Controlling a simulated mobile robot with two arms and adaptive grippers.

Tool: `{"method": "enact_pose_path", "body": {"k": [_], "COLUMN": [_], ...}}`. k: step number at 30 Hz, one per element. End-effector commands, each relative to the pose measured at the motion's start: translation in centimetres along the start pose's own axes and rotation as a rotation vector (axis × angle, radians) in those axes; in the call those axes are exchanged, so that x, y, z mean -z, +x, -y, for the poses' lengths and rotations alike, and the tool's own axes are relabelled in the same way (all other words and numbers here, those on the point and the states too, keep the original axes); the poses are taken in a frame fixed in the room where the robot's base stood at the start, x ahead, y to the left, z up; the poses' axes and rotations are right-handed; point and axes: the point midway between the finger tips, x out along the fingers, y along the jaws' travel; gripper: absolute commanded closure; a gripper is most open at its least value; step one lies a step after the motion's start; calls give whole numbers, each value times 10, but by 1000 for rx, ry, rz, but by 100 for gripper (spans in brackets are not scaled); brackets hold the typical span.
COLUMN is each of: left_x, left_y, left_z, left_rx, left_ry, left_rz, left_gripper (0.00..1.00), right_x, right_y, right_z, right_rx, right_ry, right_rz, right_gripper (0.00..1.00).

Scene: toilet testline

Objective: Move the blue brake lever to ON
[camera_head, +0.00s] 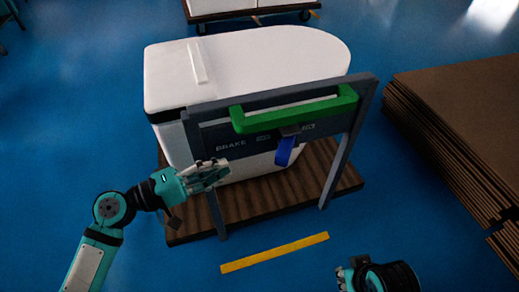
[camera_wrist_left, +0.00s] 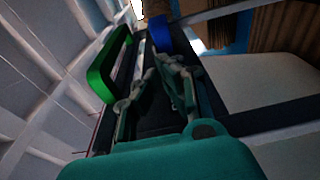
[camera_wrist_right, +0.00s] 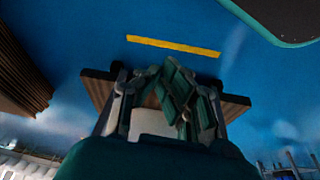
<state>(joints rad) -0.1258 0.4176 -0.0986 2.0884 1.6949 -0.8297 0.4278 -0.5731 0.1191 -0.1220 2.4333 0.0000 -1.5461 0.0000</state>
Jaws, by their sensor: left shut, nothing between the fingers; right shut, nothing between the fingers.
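The blue brake lever (camera_head: 286,150) hangs below the middle of the dark panel, under the green handle bar (camera_head: 295,109), and its lower end tilts slightly left. The panel (camera_head: 228,144) reads BRAKE, with small labels too blurred to read. My left gripper (camera_head: 222,171) is shut and empty, in front of the panel's left part, left of the lever and apart from it. In the left wrist view the lever (camera_wrist_left: 160,33) shows beyond the fingertips, beside the green bar (camera_wrist_left: 108,65). My right gripper (camera_head: 345,275) is low at the bottom right, shut and empty, away from the lever.
The panel belongs to a grey frame on a brown wooden cart (camera_head: 270,199) carrying a white toilet-like body (camera_head: 265,60). A stack of brown boards (camera_head: 460,120) stands at the right. A yellow strip (camera_head: 275,253) lies on the clear blue floor in front.

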Motion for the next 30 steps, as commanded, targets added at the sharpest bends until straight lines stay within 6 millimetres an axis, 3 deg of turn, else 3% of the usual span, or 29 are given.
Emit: {"method": "enact_pose_path", "body": {"k": [8, 21, 30], "left_x": [0, -1, -1], "left_y": [10, 84, 100], "left_z": [0, 0, 1], "left_rx": [-1, 0, 3], "left_ry": [1, 0, 2], "left_rz": [2, 1, 1], "left_gripper": [100, 100, 100], "right_x": [0, 0, -1], "right_y": [2, 20, 24], "right_z": [0, 0, 0], "right_rx": [0, 0, 1], "right_ry": [0, -1, -2], "right_rz": [2, 9, 12], "right_gripper": [100, 100, 100]}}
